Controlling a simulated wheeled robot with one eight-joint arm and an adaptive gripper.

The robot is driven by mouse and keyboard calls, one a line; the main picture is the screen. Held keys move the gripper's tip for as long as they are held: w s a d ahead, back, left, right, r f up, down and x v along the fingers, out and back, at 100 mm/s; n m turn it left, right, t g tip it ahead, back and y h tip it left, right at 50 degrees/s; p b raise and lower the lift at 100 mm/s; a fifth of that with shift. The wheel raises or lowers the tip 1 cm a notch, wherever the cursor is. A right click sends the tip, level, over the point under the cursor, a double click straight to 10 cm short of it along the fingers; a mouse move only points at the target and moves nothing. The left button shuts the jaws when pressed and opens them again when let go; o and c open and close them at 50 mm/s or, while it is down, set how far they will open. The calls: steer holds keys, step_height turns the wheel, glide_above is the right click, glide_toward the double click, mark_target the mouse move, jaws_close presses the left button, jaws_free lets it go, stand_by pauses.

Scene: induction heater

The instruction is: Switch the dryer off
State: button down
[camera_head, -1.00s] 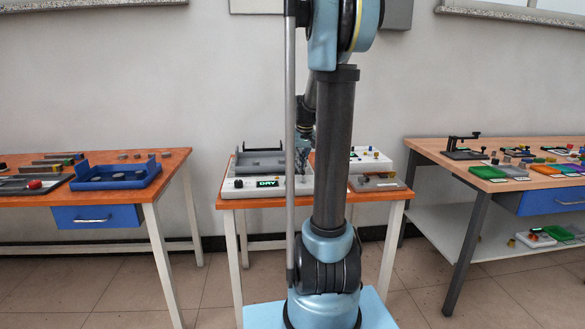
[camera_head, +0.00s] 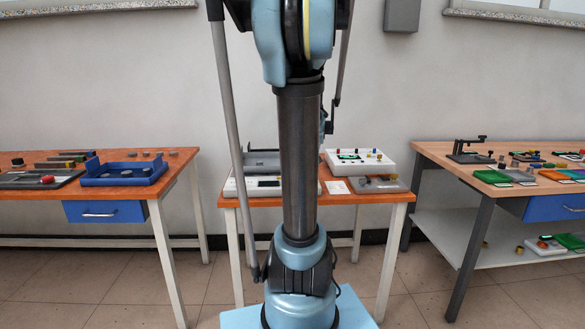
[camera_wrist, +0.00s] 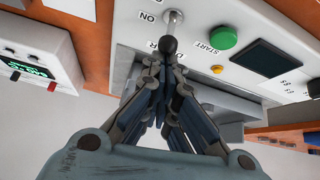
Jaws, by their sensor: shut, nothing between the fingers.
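The dryer is a white box with a grey top part, on the middle table; its white front (camera_head: 232,189) shows left of my arm in the head view. Its display (camera_head: 268,184) is dark. In the wrist view its panel (camera_wrist: 271,20) fills the top, with a metal toggle lever (camera_wrist: 173,20) beside an ON label and a green START button (camera_wrist: 223,37). The dark display (camera_wrist: 265,57) shows there too. My gripper (camera_wrist: 168,60) is shut and empty, its fingertips by a dark rounded tip below the lever. I cannot tell whether they touch.
A white device (camera_head: 358,162) with coloured knobs and a grey box (camera_head: 378,184) share the middle table. Another white device with a lit green display (camera_wrist: 30,69) is at left in the wrist view. Side tables hold a blue tray (camera_head: 122,171) and several small parts.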

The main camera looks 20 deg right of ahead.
steer(key=shift+s+a+t, duration=0.15)
steer(key=shift+s+t, duration=0.2)
steer(key=shift+t, duration=0.15)
steer(key=shift+w, duration=0.1)
steer(key=shift+r, duration=0.15)
steer(key=shift+r, duration=0.7)
